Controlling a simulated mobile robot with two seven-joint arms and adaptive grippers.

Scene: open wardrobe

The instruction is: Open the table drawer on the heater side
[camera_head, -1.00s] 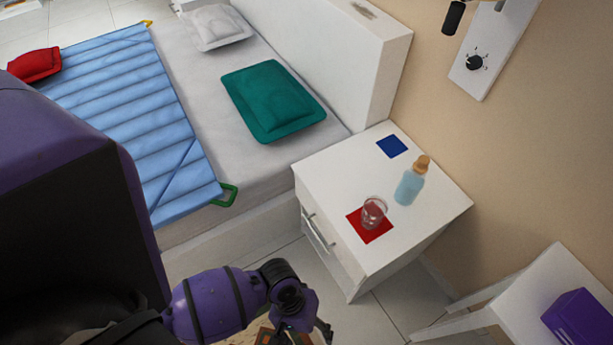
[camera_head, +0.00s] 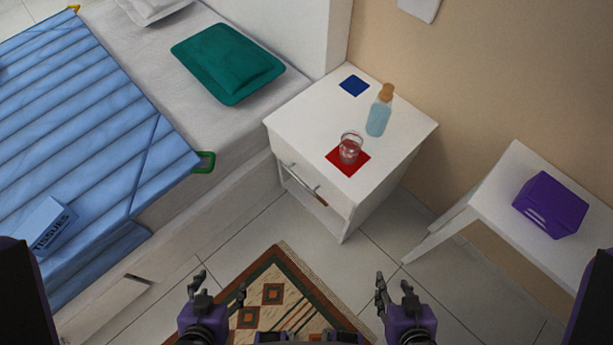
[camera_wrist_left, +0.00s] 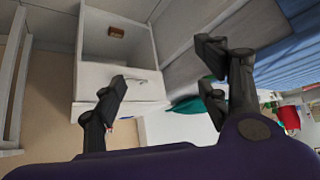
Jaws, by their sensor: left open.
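The white bedside table (camera_head: 400,138) stands between the bed and the beige wall. Its drawer front has a silver bar handle (camera_head: 307,184) facing the rug, and the drawer looks shut. In the left wrist view the table appears turned over, with the drawer front (camera_wrist_left: 92,77) and an open compartment holding a small brown thing (camera_wrist_left: 117,31). My left gripper (camera_head: 220,290) is open and empty, apart from the table and nearer to me. My right gripper (camera_head: 394,292) looks open and empty, to the right above the floor. Only a pale edge on the wall (camera_head: 418,9) shows, possibly the heater.
A glass (camera_head: 350,148) on a red mat, a bottle (camera_head: 379,112) and a blue mat (camera_head: 354,85) are on the tabletop. The bed (camera_head: 225,192) is left. A white bench (camera_head: 500,205) with a purple box (camera_head: 550,205) is right. A patterned rug (camera_head: 285,275) lies before the table.

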